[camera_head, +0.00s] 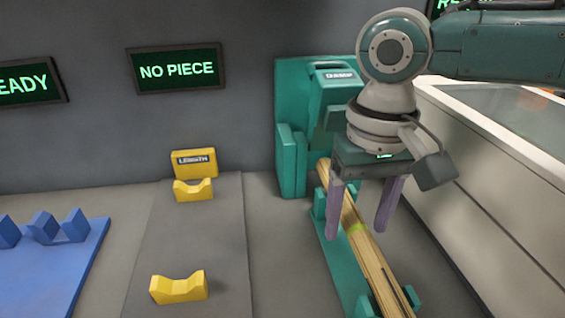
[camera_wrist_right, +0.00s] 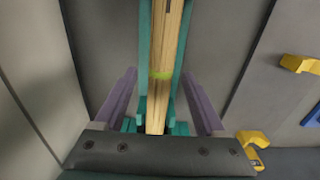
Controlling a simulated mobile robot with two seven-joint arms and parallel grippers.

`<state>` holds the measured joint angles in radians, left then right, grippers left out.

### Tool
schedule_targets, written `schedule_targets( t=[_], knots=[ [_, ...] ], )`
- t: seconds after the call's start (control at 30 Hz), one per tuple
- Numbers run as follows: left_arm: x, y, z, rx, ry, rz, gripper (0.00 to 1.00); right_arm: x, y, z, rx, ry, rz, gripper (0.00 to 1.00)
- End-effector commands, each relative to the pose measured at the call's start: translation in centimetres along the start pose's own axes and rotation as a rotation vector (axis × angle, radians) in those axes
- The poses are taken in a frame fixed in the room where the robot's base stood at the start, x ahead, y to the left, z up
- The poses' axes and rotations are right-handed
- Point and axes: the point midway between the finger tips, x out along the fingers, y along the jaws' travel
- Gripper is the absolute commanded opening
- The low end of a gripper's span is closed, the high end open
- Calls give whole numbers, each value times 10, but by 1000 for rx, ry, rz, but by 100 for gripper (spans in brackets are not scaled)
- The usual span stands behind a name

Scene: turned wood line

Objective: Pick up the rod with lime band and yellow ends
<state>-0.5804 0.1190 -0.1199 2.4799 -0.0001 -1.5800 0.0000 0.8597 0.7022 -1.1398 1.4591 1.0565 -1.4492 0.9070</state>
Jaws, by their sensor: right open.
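The wooden rod with a lime band (camera_head: 371,257) lies lengthwise in a teal cradle (camera_head: 333,250) below the teal damp station. Yellow ends cannot be made out clearly. My right gripper (camera_head: 361,222) is above the rod, its two purple fingers apart, one on each side of it in the picture. The rod's near end is cut off by the frame or hidden by the gripper body. My left gripper is not seen.
The teal damp machine (camera_head: 293,100) stands at the wall behind the rod. Yellow V-supports (camera_head: 179,289) stand on a grey strip to the left, with a blue rack (camera_head: 70,265) further left. A white cabinet (camera_head: 490,150) bounds the right. A sign (camera_head: 177,70) reads NO PIECE.

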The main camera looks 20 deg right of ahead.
Motion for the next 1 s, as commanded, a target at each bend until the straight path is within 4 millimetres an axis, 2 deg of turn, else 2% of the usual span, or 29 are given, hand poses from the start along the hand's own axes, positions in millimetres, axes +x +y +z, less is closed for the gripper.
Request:
schedule_targets(
  t=[0.17, 0.8, 1.0],
  knots=[
    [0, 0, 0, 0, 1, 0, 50, 0, 0, 0, 0, 0, 0, 70],
    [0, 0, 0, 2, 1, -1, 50, -1, 0, 0, 0, 0, 0, 0],
    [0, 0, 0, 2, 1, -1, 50, -1, 0, 0, 0, 0, 0, 0]
  ],
)
